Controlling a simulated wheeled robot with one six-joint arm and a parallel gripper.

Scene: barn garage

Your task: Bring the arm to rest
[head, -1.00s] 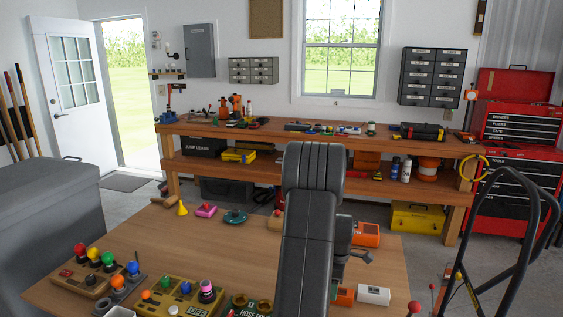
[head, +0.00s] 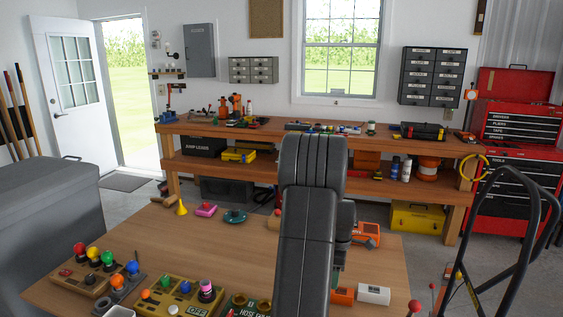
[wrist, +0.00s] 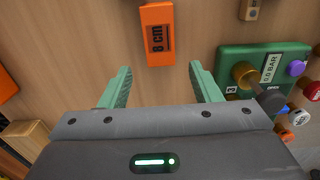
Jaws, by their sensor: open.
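My gripper (wrist: 160,88) shows in the wrist view, with its two green fingers spread apart and nothing between them. It hangs over the wooden table. An orange block marked "8 cm" (wrist: 157,35) lies on the table just beyond the fingertips, not touching them. In the head view my dark arm rises over the middle of the table (head: 150,247) and hides part of it. The gripper itself is hidden behind the arm there.
A green panel with knobs marked "0.0 BAR" (wrist: 262,62) is right of the fingers. Button boxes (head: 178,297) line the table's near left. A white block (head: 373,294) stands right of my arm. The workbench (head: 300,137) is behind. The table's left middle is mostly clear.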

